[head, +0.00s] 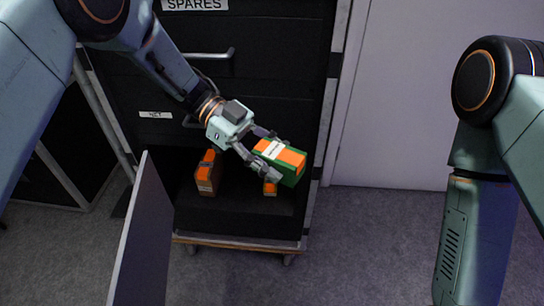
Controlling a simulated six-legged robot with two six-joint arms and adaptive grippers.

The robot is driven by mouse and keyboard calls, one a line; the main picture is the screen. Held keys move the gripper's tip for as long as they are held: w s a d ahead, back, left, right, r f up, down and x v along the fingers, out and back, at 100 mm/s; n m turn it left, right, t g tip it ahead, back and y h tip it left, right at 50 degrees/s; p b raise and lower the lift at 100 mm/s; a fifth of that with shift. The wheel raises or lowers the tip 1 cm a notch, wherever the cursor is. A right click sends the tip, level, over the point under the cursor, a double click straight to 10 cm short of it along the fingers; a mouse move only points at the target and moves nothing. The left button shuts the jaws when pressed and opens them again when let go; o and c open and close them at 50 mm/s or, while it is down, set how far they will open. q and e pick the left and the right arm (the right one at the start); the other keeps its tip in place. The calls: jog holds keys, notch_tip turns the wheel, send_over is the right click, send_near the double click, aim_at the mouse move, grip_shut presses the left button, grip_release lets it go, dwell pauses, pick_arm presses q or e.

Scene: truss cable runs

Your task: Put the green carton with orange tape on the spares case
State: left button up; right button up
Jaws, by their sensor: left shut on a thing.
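The green carton with orange tape (294,172) and a white label is in my left gripper (270,160). The gripper's fingers are shut on it, and it is tilted. The carton appears in front of the open bottom bay of a black case (275,60), near the bay's right side. A white sign on the case's upper front reads SPARES. The top of the case is out of view. My right arm comes down at the right edge, and its gripper is out of view.
An orange-and-brown carton (207,175) stands in the bottom bay, with a small orange item (270,188) partly hidden behind the held carton. A dark panel (144,245) rises in front at left. Grey floor (370,245) is clear at right.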

pick_arm(q)
jog(key=s+a+r+n+t+h, duration=0.1)
jog(key=s+a+r+n+t, duration=0.5)
jog(key=a+r+n+t, duration=0.2)
jog(key=shift+r+t, duration=0.5)
jog(key=shift+r, duration=0.55)
jog(key=w+a+f+n+t+y, duration=0.2)
jog(key=a+f+n+t, duration=0.2)
jog(key=a+f, duration=0.4)
notch_tip(320, 180, down, 4)
jog(key=shift+f+n+t, duration=0.1)
jog(key=shift+n+t, duration=0.2)
jog(key=shift+t, duration=0.2)
